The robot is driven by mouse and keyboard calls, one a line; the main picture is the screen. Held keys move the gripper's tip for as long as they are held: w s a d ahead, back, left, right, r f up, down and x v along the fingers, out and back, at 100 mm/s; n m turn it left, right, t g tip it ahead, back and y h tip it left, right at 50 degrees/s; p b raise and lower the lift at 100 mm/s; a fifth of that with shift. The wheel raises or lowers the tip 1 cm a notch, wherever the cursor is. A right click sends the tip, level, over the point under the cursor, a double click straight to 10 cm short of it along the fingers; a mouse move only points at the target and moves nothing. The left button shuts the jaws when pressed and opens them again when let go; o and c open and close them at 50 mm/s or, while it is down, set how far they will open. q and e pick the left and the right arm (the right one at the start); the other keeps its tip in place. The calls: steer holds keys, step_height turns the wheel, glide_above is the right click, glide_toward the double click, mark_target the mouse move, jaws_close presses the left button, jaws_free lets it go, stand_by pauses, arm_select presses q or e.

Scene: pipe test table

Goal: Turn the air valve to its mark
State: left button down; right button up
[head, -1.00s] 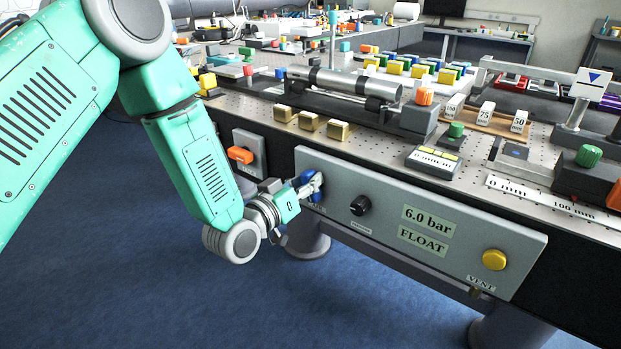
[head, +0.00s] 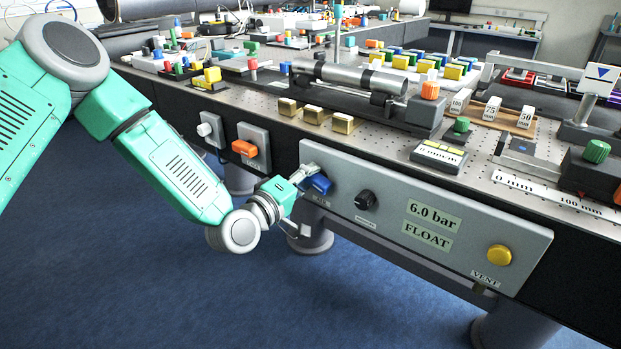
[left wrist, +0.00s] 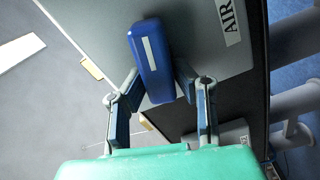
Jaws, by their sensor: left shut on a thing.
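The air valve's blue handle (head: 320,185) is at the left end of the grey front panel (head: 400,250). My left gripper (head: 307,176) comes in from the left and is shut on this handle. In the left wrist view the blue handle (left wrist: 153,62), with a white line on its face, lies between the fingertips of the left gripper (left wrist: 160,85). A label reading "AIR" (left wrist: 231,20) is on the panel beside it. The valve's mark cannot be made out. My right gripper is not in view.
Right of the valve are a black knob (head: 365,200), a display reading "6.0 bar" and "FLOAT" (head: 430,227), and a yellow vent button (head: 499,255). An orange switch (head: 245,148) is to the left. The table top (head: 470,190) above is crowded; the blue floor in front is clear.

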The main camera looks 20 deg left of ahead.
arm_select(q)
steer(key=shift+w+a+f+n+b, duration=0.1)
steer(key=shift+n+b, duration=0.05)
steer(key=shift+n, duration=0.4)
steer(key=shift+s+a+f+n+b, duration=0.1)
steer(key=shift+n+b, duration=0.1)
steer(key=shift+n, duration=0.3)
steer(key=shift+w+f+n+b, duration=0.1)
steer(key=shift+n+b, duration=0.05)
steer(key=shift+n, duration=0.4)
steer(key=c, duration=1.3)
jaws_free()
steer(key=shift+a, duration=0.1)
steer(key=v, duration=1.2)
steer(key=shift+f, duration=0.15)
